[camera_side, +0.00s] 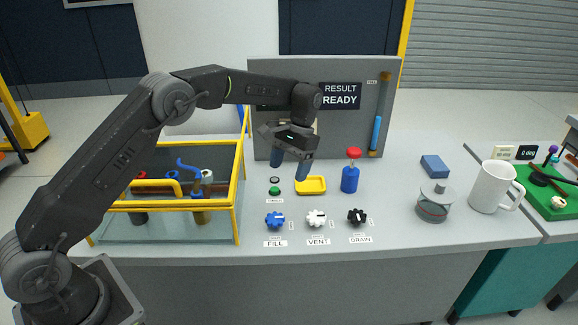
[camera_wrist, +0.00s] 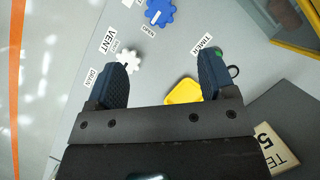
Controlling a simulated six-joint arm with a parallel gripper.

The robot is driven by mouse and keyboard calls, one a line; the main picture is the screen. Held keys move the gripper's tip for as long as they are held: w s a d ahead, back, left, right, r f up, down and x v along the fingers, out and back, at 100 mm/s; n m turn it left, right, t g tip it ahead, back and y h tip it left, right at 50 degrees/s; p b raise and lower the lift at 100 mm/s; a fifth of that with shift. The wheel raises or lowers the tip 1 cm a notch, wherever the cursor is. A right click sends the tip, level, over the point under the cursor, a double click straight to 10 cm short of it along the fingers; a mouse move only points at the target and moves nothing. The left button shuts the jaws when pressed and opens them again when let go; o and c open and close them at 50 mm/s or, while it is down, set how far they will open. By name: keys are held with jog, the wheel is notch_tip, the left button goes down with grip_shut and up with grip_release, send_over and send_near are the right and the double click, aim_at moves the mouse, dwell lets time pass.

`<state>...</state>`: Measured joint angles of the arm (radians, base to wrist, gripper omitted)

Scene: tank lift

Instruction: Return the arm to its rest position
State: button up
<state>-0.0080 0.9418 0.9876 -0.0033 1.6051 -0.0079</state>
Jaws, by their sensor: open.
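My gripper (camera_side: 288,166) is open and empty, pointing down above the bench near the yellow tray (camera_side: 311,185). In the wrist view my gripper (camera_wrist: 163,78) shows two dark blue fingers spread wide, with the yellow tray (camera_wrist: 184,92) partly hidden behind the gripper body. My arm reaches from its base at the lower left, up and over the tank, to the bench's middle. The blue FILL knob (camera_side: 275,220), white VENT knob (camera_side: 316,218) and black DRAIN knob (camera_side: 357,216) stand in a row in front of the gripper.
A yellow-framed tank (camera_side: 238,190) stands left. A grey panel (camera_side: 350,120) reading "RESULT READY" stands behind. A blue cylinder with a red top (camera_side: 350,178), a grey round container (camera_side: 434,203), a blue block (camera_side: 434,166) and a white mug (camera_side: 492,188) stand to the right.

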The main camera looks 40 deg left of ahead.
jog(key=shift+r, duration=0.1)
jog(key=s+r+t, duration=0.5)
jog(key=s+r, duration=0.8)
jog(key=r, duration=0.3)
jog(key=s+f+t, duration=0.1)
jog(key=s+t, duration=0.4)
jog(key=s, duration=1.3)
jog(key=shift+s+d, duration=0.2)
jog(key=shift+s, duration=0.1)
